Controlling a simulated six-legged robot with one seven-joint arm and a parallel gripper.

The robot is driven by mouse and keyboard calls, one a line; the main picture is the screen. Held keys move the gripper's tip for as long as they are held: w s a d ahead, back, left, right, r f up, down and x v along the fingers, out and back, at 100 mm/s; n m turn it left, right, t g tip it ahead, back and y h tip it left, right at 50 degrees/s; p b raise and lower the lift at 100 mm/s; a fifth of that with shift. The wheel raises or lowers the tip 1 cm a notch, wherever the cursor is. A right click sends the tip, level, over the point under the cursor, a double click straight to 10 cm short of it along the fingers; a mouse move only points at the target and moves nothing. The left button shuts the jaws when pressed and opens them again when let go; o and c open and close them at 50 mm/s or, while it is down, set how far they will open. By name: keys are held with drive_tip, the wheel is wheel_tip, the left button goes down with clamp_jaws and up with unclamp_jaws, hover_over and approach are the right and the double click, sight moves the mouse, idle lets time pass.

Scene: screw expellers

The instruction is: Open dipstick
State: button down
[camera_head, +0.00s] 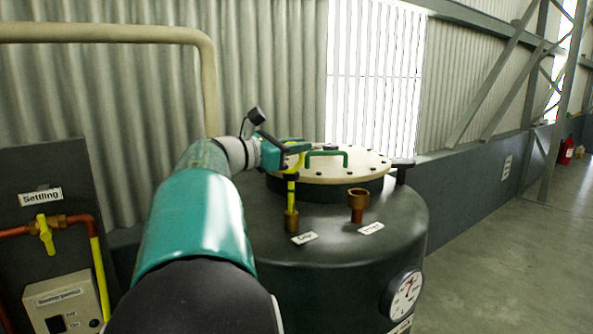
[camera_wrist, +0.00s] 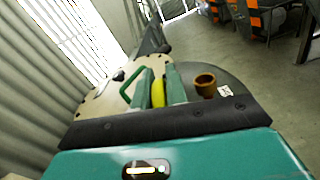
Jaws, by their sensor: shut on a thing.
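The yellow dipstick (camera_head: 291,190) stands upright over a brass socket (camera_head: 291,220) on top of a dark round tank (camera_head: 340,240). Its lower end meets the socket; how deep it sits inside is hidden. My gripper (camera_head: 294,148) is shut on the dipstick's yellow top, above the tank. In the wrist view the yellow top of the dipstick (camera_wrist: 158,93) is pinched between the two green fingers of my gripper (camera_wrist: 160,88).
A second brass fitting (camera_head: 357,204) stands open to the right. Behind is a bolted cream lid (camera_head: 345,166) with a green handle (camera_head: 327,153). A gauge (camera_head: 404,294) is on the tank's side. A "Settling" panel (camera_head: 35,235) with pipes stands at left. Open floor lies right.

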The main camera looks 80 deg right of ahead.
wheel_tip(320, 180, up, 8)
drive_tip(key=shift+w+r, duration=0.15)
idle(0.3)
drive_tip(key=c, duration=1.5)
unclamp_jaws()
drive_tip(key=shift+w, duration=0.1)
drive_tip(key=shift+o, duration=0.2)
drive_tip(key=shift+s, duration=0.2)
drive_tip(key=v, duration=1.3)
drive_tip(key=shift+w+a, duration=0.3)
